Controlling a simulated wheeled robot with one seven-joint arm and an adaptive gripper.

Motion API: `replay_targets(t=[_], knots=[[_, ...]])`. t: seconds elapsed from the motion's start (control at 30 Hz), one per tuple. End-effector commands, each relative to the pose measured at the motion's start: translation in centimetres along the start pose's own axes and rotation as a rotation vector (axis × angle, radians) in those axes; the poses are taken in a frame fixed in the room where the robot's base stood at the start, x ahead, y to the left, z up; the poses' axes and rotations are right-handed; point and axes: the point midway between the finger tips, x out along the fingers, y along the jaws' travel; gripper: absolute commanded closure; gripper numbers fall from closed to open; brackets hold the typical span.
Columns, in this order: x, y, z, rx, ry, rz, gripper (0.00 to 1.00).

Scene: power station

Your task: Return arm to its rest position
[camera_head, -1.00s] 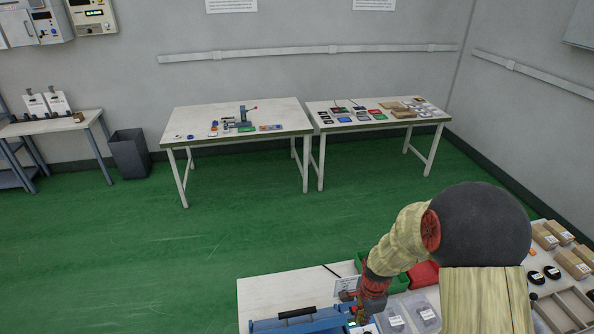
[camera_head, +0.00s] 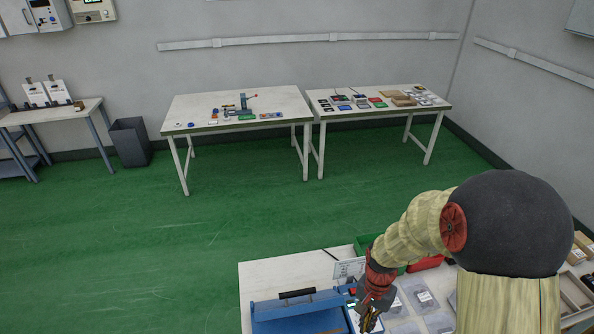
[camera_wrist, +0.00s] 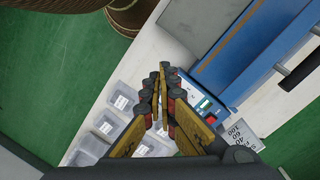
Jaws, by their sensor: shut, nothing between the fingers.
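My gripper (camera_head: 370,318) is low in the head view, above the near table, beside the right end of a blue case or machine with a black handle (camera_head: 297,293). In the wrist view my gripper (camera_wrist: 161,70) has its fingertips together with nothing between them. The blue case (camera_wrist: 235,60) lies to the right of the fingers there. My arm reaches in from the right of the head view and hides part of the table.
The near white table (camera_head: 262,276) holds clear labelled boxes (camera_head: 419,297), a green bin (camera_head: 365,243), a red bin (camera_head: 427,262) and brown cartons (camera_head: 585,243). Two far tables (camera_head: 180,112) stand by the wall. Green floor (camera_head: 250,215) lies open between.

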Motion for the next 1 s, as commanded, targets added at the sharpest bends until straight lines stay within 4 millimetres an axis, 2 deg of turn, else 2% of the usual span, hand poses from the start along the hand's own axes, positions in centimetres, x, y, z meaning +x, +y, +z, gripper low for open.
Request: replay_targets(t=[0.3, 0.5, 0.8, 1.0], knots=[[-6.3, 2.6, 3.7, -0.409, 0.089, -0.043, 1.0], [-9.4, 4.6, 6.5, -0.596, 0.211, -0.079, 1.0], [-11.9, 7.0, 10.0, -0.668, 0.461, -0.157, 1.0], [-13.4, 7.6, 11.0, -0.662, 0.609, -0.211, 1.0]])
